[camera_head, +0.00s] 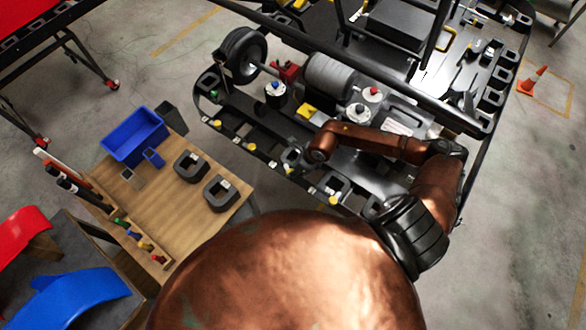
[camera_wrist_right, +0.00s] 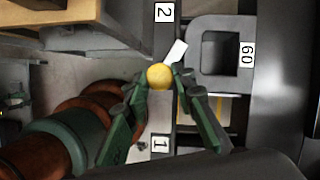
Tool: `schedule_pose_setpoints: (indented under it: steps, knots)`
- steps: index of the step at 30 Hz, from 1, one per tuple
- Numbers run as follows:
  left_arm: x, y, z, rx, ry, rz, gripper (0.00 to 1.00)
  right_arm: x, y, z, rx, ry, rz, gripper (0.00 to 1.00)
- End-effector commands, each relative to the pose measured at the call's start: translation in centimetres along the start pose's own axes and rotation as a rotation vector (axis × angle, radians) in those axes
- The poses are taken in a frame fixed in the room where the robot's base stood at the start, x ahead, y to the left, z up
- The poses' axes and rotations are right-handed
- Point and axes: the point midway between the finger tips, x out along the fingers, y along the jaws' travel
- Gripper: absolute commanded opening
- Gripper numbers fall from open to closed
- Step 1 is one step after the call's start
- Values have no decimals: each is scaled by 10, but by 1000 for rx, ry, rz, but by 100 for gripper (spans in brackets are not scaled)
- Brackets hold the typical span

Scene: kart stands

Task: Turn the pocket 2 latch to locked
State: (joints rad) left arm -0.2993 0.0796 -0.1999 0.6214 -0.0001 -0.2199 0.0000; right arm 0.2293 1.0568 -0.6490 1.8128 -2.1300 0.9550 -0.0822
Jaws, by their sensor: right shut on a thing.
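In the right wrist view, a round yellow knob (camera_wrist_right: 159,76) sits on the dark kart rail between the labels 2 (camera_wrist_right: 164,14) and 1 (camera_wrist_right: 160,143). A white tab (camera_wrist_right: 178,51) slants up and right beside the knob. My right gripper (camera_wrist_right: 160,78) is shut on the knob, one green finger on each side. In the head view, my right gripper (camera_head: 293,157) is at the near rail of the kart (camera_head: 235,105), small and partly hidden by my arm. Which position the latch is in cannot be told. My left gripper is not in view.
A dark block marked 60 (camera_wrist_right: 212,80) stands right of the knob. A wooden table (camera_head: 150,195) with dark slotted weights (camera_head: 219,193) and a blue bin (camera_head: 134,136) stands at the left. Bare floor lies between table and kart.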

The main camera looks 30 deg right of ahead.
Motion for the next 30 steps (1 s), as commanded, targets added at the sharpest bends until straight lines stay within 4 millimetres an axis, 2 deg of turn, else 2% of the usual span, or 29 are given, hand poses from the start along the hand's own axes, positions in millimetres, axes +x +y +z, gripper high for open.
schedule_pose_setpoints:
  steps: [11,30]
  knots:
    - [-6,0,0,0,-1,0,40,0,4,2,332,-3,-135,0]
    - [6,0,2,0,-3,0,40,2,7,4,844,-2,-347,0]
